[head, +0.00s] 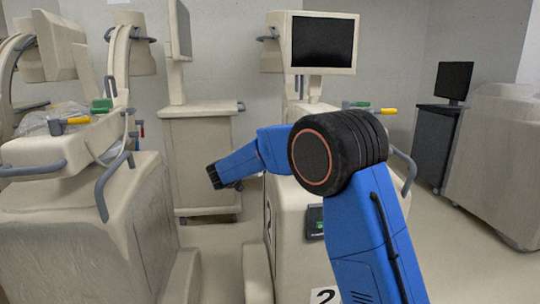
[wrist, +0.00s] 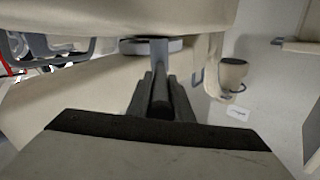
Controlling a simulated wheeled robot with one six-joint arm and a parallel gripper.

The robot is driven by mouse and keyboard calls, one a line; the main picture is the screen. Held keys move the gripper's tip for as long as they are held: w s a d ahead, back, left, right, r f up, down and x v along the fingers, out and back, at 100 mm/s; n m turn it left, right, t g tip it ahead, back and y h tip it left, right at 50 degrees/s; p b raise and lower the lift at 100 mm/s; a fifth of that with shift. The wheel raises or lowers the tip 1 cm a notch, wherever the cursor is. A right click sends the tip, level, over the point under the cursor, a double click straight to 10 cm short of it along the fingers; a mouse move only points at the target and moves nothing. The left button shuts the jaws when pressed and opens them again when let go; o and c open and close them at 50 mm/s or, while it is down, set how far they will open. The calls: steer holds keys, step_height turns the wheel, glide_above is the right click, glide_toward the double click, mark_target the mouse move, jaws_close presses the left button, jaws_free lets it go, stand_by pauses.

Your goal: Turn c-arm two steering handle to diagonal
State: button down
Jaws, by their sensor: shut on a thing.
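C-arm two is the beige unit (head: 300,215) with the "2" label (head: 325,295) low on its front. My arm crosses in front of it and hides much of its body. I cannot tell the handle's exact angle.
Another covered C-arm (head: 95,220) stands at the left, with grey rails. A covered monitor cart (head: 200,150) stands behind. A monitor (head: 323,43) rises above c-arm two. A dark cabinet (head: 437,145) is at the right. Open floor (head: 455,255) lies at the lower right.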

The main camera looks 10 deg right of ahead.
steer(key=c, duration=1.6)
jaws_free()
steer(key=v, duration=1.7)
steer(key=shift+s+a+r, duration=0.1)
steer(key=shift+s, duration=0.05)
